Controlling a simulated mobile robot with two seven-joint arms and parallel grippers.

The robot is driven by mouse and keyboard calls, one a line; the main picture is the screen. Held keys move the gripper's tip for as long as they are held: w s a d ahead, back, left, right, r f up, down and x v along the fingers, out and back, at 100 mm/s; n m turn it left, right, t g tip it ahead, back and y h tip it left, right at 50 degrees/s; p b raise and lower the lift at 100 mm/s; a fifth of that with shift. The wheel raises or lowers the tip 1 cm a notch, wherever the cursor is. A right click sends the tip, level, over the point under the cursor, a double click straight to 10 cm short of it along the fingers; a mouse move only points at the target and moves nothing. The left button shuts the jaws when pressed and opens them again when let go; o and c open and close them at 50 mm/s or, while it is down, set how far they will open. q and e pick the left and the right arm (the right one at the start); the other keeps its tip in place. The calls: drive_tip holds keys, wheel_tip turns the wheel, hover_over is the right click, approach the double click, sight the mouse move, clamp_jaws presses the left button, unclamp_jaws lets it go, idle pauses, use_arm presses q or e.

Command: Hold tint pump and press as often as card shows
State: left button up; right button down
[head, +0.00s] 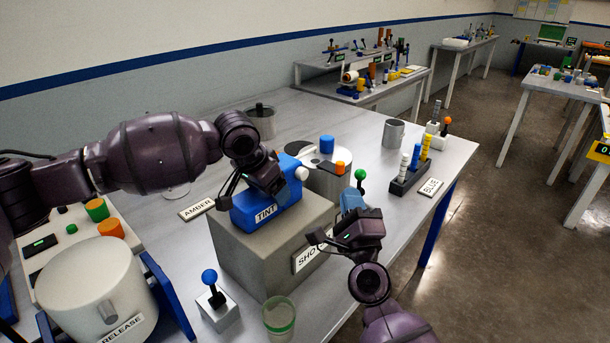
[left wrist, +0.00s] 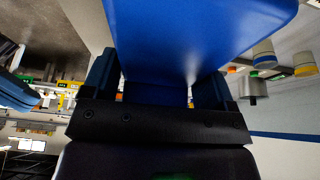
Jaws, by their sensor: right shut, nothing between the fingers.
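The blue tint pump (head: 268,212), labelled TINT, sits on a grey block (head: 245,250). My left gripper (head: 270,180) is at the back of its body. In the left wrist view the blue pump body (left wrist: 190,35) fills the space between the fingers, which look closed on it. The pump's pale round end (head: 301,173) faces right. My right gripper (head: 352,198) is shut and empty, to the right of the pump and apart from it. A card reading SHO (head: 305,259) is on the block's front; my right gripper hides its remainder. No press count is readable.
An AMBER card (head: 197,209) lies left of the pump. A green-knobbed lever (head: 360,175) shows just beyond my right gripper. A clear cup (head: 279,317) and blue-knobbed lever (head: 210,277) stand in front. A white RELEASE vessel (head: 95,285) is at lower left.

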use_arm(q)
drive_tip(key=o, duration=0.3)
drive_tip(key=shift+o, duration=0.2)
drive_tip(key=shift+r, duration=0.1)
